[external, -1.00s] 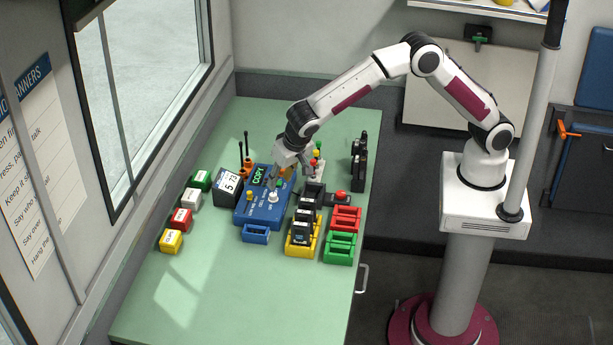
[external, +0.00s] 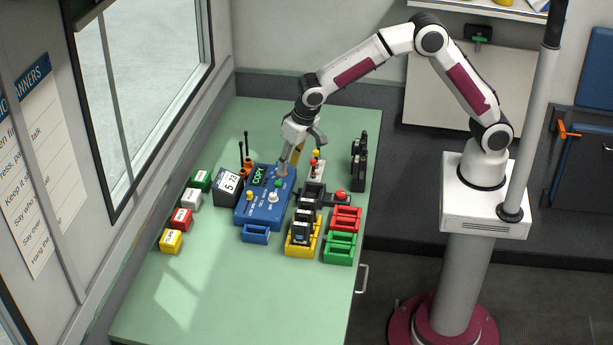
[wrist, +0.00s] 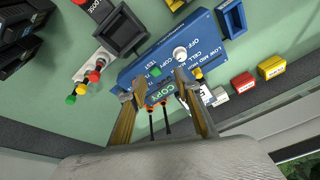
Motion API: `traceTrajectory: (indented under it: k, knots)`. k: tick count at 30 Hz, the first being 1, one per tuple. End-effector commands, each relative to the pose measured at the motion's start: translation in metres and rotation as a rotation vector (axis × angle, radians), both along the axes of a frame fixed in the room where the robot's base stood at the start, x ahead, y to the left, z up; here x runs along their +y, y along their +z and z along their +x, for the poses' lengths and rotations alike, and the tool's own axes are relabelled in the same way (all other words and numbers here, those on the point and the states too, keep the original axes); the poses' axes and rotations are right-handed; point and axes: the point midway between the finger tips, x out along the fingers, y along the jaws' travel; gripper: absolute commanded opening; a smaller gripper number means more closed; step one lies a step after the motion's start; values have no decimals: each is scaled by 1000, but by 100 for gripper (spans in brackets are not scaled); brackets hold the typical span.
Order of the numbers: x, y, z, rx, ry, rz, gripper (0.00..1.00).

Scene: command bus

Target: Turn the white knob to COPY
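The blue box (external: 250,213) stands on the green table, and its green-lit display (external: 259,175) reads COPY. The white knob (external: 272,197) is on the box's face, with a yellow knob (external: 249,195) to its left and a green button (external: 278,183) above it. In the wrist view the white knob (wrist: 180,54) shows just beyond the right fingertip, beside printed labels; its pointer is too small to read. My gripper (external: 300,158) is above the box's back right side, apart from the knob. In the wrist view my gripper (wrist: 160,78) is open and empty.
A white-faced counter box (external: 228,186) stands left of the blue box. Colored blocks (external: 181,220) line the left. Yellow (external: 301,250), red (external: 345,219) and green (external: 339,250) trays stand to the right. Black radios (external: 359,160) stand behind them. The table's front is clear.

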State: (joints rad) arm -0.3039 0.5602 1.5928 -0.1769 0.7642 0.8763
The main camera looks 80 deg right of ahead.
Motion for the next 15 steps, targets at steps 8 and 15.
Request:
traceTrajectory:
  k: [8, 15]
  knots:
    - [2, -1, -3, -17, 218, 20, 32]
    - [8, -2, -3, -48, 418, 15, 32]
